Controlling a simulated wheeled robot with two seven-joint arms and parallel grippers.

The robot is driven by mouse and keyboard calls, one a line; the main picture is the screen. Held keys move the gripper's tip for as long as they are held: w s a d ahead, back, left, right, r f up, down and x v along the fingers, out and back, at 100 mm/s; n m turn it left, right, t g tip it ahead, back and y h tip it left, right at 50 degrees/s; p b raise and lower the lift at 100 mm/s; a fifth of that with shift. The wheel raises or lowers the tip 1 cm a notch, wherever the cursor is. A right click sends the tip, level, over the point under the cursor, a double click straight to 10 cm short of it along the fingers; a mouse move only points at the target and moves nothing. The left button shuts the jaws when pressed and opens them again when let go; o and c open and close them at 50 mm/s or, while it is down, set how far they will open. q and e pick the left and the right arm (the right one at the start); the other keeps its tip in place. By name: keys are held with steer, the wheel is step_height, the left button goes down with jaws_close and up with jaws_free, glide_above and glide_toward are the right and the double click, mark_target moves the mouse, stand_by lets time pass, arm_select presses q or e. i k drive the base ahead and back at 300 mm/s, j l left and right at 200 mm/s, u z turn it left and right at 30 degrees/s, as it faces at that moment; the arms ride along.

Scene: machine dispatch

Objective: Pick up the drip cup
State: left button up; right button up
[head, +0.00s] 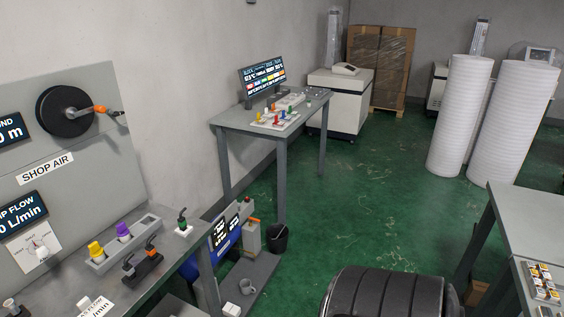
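A small grey cup (247,287) with a handle stands on a low grey plate (262,272) near the floor, at the lower middle of the head view. It looks like the drip cup, though no label shows. A black bucket (277,239) stands to the right of and behind it. Neither of my grippers is in the head view, so nothing shows near the cup.
A grey workbench (167,270) with knobs and valves is at the lower left. A blue unit (224,234) with displays stands behind the cup. A taller table (262,119) with a monitor is farther back. Green floor (345,215) is open to the right.

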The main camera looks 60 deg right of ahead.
mark_target(245, 284)
steer(key=z, duration=1.6)
steer(key=i+l+u, duration=0.25)
steer(key=u, duration=0.2)
steer(key=i+l+u, duration=0.4)
steer(key=i+l, duration=0.15)
steer(key=l, duration=0.2)
steer(key=i+l+u, duration=0.15)
steer(key=l, duration=0.2)
steer(key=i+l, duration=0.15)
steer(key=l, duration=0.2)
steer(key=i+l+u, duration=0.1)
steer(key=l, duration=0.25)
steer(key=i+l+u, duration=0.1)
steer(key=l, duration=0.3)
steer(key=i+l, duration=0.15)
steer(key=l, duration=0.2)
steer(key=u, duration=0.05)
